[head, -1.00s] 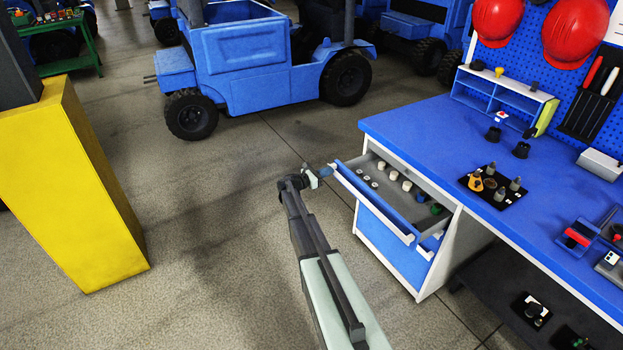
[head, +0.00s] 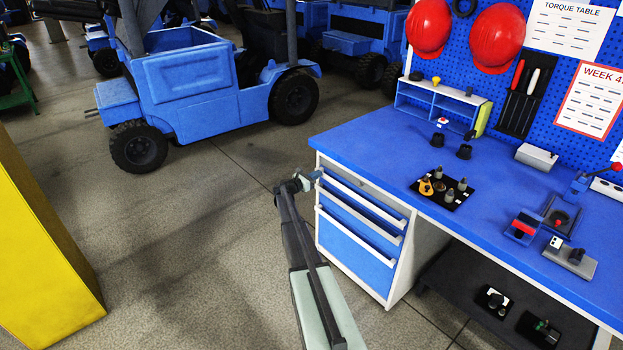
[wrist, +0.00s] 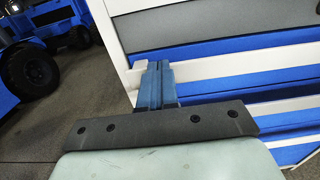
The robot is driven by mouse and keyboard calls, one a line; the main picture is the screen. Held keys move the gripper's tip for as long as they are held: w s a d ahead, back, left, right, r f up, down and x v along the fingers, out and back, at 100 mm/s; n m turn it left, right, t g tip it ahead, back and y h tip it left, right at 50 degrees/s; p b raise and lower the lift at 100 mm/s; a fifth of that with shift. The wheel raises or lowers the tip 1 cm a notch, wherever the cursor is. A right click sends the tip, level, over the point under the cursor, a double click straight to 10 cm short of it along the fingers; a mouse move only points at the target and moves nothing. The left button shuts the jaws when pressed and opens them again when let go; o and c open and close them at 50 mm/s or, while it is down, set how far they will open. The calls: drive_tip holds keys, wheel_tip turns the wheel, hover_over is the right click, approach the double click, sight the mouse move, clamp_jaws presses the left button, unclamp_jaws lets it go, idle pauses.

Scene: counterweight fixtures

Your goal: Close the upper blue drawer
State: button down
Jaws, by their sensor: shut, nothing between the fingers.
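The upper blue drawer (head: 352,183) is at the top of the workbench's drawer stack, with a white handle strip along its front. My gripper (head: 316,175) is at the left end of this drawer's front. In the wrist view my gripper's blue fingers (wrist: 154,66) are shut and empty, against or very near the handle's left end; I cannot tell if they touch.
More blue drawers (head: 352,248) lie below, their fronts in line. The blue workbench top (head: 370,150) overhangs above and holds a black tray (head: 442,188) of small parts. A blue vehicle (head: 190,75) stands behind, and a yellow post (head: 40,250) at left. The floor between is clear.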

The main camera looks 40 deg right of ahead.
drive_tip(key=shift+d+r, duration=0.1)
drive_tip(key=shift+d, duration=0.5)
drive_tip(key=shift+a, duration=0.1)
drive_tip(key=a, duration=1.5)
